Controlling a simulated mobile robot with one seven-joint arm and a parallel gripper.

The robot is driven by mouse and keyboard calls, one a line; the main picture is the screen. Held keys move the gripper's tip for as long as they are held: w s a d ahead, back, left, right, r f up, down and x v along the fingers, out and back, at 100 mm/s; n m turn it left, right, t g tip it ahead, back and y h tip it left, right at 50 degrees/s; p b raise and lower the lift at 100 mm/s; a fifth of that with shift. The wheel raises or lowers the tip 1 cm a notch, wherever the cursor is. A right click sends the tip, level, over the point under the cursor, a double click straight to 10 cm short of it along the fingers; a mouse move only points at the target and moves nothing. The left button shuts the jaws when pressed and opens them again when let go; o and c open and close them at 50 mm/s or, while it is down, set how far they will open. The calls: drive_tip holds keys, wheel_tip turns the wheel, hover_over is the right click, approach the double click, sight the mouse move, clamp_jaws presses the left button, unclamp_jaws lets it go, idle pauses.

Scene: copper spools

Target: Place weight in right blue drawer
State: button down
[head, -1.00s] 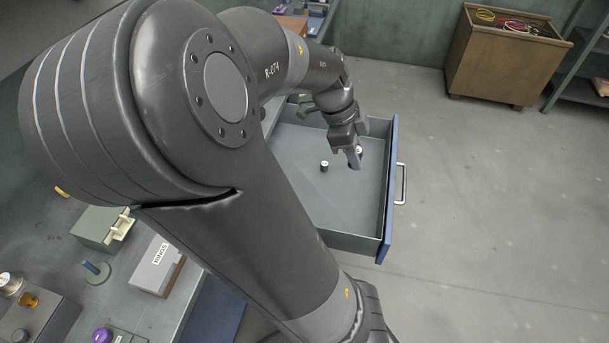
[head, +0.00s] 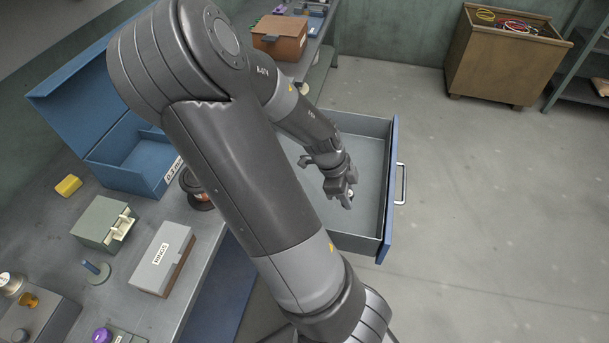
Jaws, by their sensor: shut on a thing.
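The blue drawer (head: 388,205) is pulled open, with a grey inside and a metal handle on its front. My gripper (head: 346,198) is over the drawer's open inside, pointing down. It is shut on a small metal weight (head: 350,193), mostly hidden by the fingers. I cannot tell how high the weight is above the drawer floor. My arm covers the drawer's left part, and no other weight shows in it.
An open blue box (head: 130,178), a green box (head: 100,222), a grey rings box (head: 160,262) and a copper spool (head: 198,190) stand on the bench at left. A brown crate (head: 500,65) stands at the back right. The floor right of the drawer is clear.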

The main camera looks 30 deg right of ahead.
drive_tip(key=shift+f, duration=0.65)
drive_tip(key=w+a+f, duration=0.2)
drive_tip(key=w, duration=0.1)
drive_tip(key=w+a+f, duration=0.2)
drive_tip(key=w+a, duration=0.1)
drive_tip(key=w+a+f, duration=0.2)
drive_tip(key=w+f, duration=0.1)
drive_tip(key=shift+a, duration=0.15)
drive_tip(key=shift+a+f, duration=0.1)
drive_tip(key=shift+f, duration=1.9)
drive_tip(key=c, duration=1.2)
unclamp_jaws()
drive_tip(key=shift+f, duration=0.15)
drive_tip(key=shift+o, duration=0.2)
